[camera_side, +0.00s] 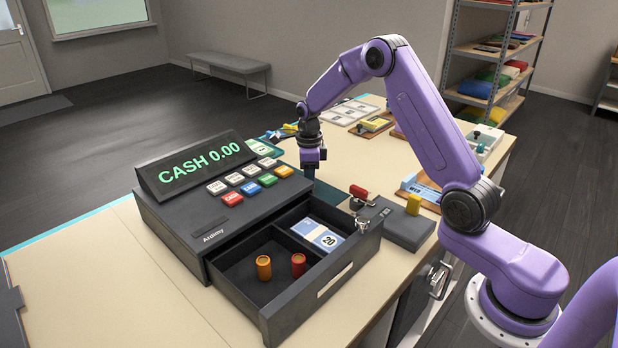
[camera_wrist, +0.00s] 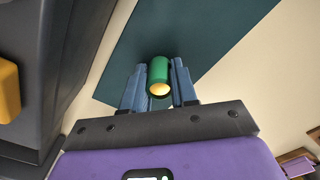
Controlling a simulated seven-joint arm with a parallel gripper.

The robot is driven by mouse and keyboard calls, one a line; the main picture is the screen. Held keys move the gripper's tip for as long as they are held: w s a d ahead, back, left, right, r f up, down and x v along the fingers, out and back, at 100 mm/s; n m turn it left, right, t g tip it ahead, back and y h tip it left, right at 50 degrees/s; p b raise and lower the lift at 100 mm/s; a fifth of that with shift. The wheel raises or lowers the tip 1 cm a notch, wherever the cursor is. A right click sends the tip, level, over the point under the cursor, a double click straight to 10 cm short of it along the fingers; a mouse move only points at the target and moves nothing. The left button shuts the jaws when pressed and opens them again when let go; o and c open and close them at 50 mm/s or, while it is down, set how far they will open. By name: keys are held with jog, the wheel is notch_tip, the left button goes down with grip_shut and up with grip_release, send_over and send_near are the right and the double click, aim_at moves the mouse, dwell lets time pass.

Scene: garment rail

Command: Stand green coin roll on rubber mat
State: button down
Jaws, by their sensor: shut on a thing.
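My gripper (camera_side: 309,172) is shut on the green coin roll (camera_wrist: 159,71), which sits between its two blue fingers in the wrist view. The roll's yellowish end faces the wrist camera. Behind the roll lies the dark teal rubber mat (camera_wrist: 205,35). The mat also shows in the side view (camera_side: 328,194), beside the cash register and below my gripper. In the side view the roll cannot be made out, and I cannot tell whether it touches the mat.
The cash register (camera_side: 215,198) stands left of my gripper. Its open drawer (camera_side: 335,283) holds an orange roll (camera_side: 264,267), a red roll (camera_side: 298,264) and banknotes (camera_side: 318,235). A grey box (camera_side: 403,232) with a yellow block stands right of the mat.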

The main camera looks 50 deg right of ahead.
jog(key=c, duration=0.9)
grip_release()
notch_tip(320, 180, up, 12)
jog(key=s+a+n, duration=0.2)
jog(key=a+n, duration=0.1)
jog(key=s+a+r+n, duration=0.1)
jog(key=s+a+n, duration=0.1)
jog(key=a+n, duration=0.1)
jog(key=s+a+n, duration=0.2)
jog(key=a+n, duration=0.1)
jog(key=shift+a+r, duration=0.3)
jog(key=shift+r, duration=0.05)
jog(key=s+a+n, duration=0.6)
jog(key=s+n, duration=0.4)
jog(key=s+f+n, duration=0.1)
jog(key=s+n, duration=0.6)
jog(key=s+d+n, duration=0.1)
jog(key=s+n, duration=0.5)
jog(key=s, duration=0.2)
jog(key=s+d+f+n, duration=0.1)
jog(key=s+n, duration=0.6)
jog(key=s, duration=0.1)
jog(key=shift+d+f+n, duration=0.15)
jog(key=shift+f+n, duration=0.15)
